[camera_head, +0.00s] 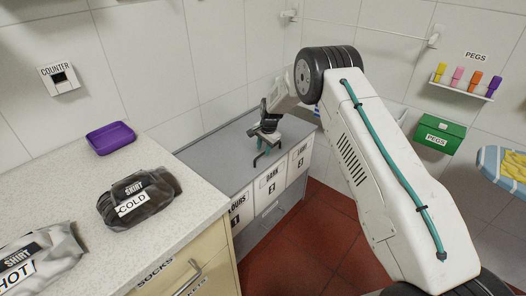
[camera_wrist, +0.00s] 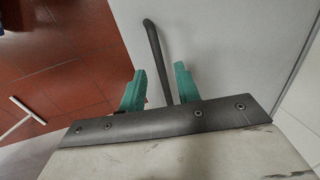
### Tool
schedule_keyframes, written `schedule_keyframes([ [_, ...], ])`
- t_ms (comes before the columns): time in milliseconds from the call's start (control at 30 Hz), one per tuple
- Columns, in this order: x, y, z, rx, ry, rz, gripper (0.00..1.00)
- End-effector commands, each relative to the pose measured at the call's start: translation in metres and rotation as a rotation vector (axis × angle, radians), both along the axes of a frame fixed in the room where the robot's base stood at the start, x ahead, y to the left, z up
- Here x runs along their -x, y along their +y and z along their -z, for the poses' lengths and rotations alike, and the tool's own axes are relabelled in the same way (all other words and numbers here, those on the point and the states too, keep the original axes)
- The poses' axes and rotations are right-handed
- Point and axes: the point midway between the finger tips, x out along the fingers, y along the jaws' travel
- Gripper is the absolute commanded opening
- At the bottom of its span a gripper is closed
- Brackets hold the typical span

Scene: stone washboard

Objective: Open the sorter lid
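The sorter (camera_head: 270,208) is a grey cabinet with several white labelled fronts, DARK 2 among them. Its flat grey lid (camera_head: 212,158) looks shut and also fills the right of the wrist view (camera_wrist: 235,50). A black bar handle (camera_head: 262,160) stands on the lid near its front edge; it also shows in the wrist view (camera_wrist: 152,40). My gripper (camera_head: 266,139) is over the handle, pointing down. In the wrist view its teal fingers (camera_wrist: 160,70) are apart, with the handle between them and a gap on each side. Whether either finger touches the handle is not clear.
A speckled counter (camera_head: 190,215) adjoins the sorter at left, with a dark COLD shirt bag (camera_head: 140,200), another shirt bag (camera_head: 40,262) and a purple tray (camera_head: 110,138). Red floor (camera_head: 320,235) is clear before the sorter.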

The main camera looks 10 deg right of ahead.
Motion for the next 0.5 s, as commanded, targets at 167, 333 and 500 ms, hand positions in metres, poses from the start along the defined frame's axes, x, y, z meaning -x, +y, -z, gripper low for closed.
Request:
schedule_keyframes([
  [167, -0.003, 0.002, 0.017, -0.001, -0.001, 0.0, 0.32],
  [333, -0.004, 0.002, 0.02, 0.0, -0.001, -0.001, 0.32],
  [500, -0.004, 0.002, 0.02, 0.0, -0.001, -0.001, 0.27],
])
